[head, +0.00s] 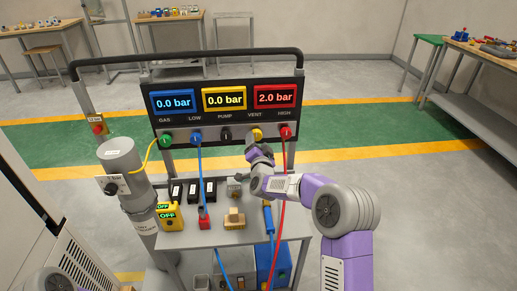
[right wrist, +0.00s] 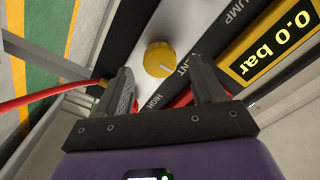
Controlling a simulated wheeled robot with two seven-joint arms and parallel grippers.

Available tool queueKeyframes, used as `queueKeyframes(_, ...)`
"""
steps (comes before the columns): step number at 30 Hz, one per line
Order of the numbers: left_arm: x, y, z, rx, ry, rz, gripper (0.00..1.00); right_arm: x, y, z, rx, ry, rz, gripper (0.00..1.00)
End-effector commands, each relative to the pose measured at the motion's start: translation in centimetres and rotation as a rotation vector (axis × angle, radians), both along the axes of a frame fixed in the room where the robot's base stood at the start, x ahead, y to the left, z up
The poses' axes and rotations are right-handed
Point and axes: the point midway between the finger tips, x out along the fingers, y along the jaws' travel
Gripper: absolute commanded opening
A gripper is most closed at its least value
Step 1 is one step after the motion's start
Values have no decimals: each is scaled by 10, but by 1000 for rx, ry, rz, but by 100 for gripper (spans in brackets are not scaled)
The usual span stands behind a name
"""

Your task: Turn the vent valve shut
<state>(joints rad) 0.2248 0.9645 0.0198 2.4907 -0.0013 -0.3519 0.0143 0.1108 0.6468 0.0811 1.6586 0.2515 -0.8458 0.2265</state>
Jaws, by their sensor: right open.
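My left gripper is not in view.
The panel's displays read 0.0 bar blue (head: 174,101), 0.0 bar yellow (head: 224,98) and 2.0 bar red (head: 275,96). A red hose (head: 281,185) hangs from the HIGH fitting (head: 286,132), close right of my gripper. A blue hose (head: 199,175) hangs left. Small items stand on the cart shelf (head: 262,233).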

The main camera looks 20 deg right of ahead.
Motion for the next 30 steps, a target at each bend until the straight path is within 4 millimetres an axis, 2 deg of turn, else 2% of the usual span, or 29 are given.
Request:
queueKeyframes(3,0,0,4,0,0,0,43,-17,4,2,-1,0,1,69)
queueKeyframes(10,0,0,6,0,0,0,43,-36,9,1,1,-2,0,69)
queueKeyframes(30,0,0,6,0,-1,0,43,-40,10,0,1,-1,-1,69)
